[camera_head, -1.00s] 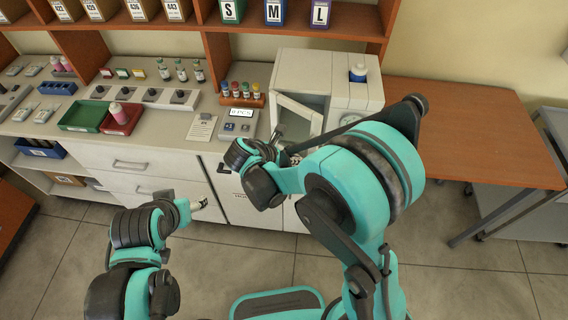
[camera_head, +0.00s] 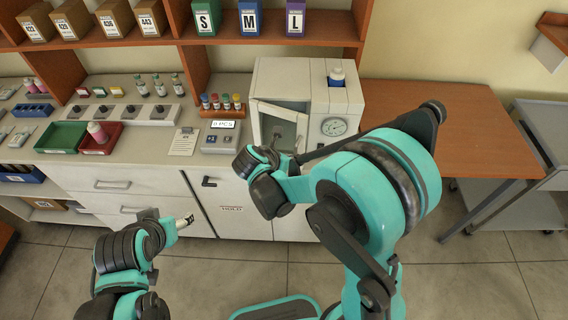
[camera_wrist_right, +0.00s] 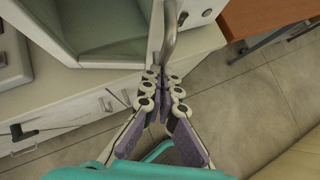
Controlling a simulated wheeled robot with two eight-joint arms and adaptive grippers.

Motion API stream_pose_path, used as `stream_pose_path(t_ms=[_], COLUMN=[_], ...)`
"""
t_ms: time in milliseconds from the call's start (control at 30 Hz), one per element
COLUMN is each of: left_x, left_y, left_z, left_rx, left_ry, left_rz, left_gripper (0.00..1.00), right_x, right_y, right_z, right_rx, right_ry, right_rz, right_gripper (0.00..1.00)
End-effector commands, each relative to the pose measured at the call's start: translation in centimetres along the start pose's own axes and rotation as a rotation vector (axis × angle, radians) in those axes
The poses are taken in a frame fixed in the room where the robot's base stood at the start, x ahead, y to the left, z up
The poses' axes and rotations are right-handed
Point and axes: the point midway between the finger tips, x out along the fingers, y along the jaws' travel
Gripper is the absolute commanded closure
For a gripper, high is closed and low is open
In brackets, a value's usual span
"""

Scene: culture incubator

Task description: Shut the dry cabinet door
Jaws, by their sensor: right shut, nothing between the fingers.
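The white dry cabinet (camera_head: 345,100) stands on the counter with a round dial on its front. Its glass-paned door (camera_head: 280,109) stands ajar at the left part of the front. In the right wrist view the cabinet opening (camera_wrist_right: 110,30) is at upper left, and a curved metal handle (camera_wrist_right: 171,42) comes down at top centre. My right gripper (camera_wrist_right: 163,86) is shut and empty, its fingertips close to the handle's lower end; I cannot tell if they touch. In the head view my right wrist largely hides it. My left gripper (camera_head: 187,219) is low in front of the drawers, its jaws unclear.
A vial rack (camera_head: 222,110) and a display device (camera_head: 220,138) sit left of the cabinet. Green (camera_head: 62,137) and red (camera_head: 101,140) trays are farther left. A shelf (camera_head: 300,40) with boxes is above. A brown table (camera_head: 440,120) stands right.

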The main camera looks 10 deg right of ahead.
Motion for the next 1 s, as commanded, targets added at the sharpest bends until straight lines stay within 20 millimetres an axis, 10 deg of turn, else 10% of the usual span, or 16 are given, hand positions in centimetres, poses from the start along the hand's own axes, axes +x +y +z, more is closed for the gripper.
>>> stream_pose_path(t_ms=[1000], left_x=[1.1], left_y=[0.0], left_z=[0.8], left_rx=[0.0], left_ry=[0.0], left_rz=[0.0], left_gripper=[0.38], right_x=[5.0], right_y=[-0.1], right_z=[5.1], right_rx=[-0.116], right_ry=[-0.002], right_rz=[0.114], right_gripper=[1.0])
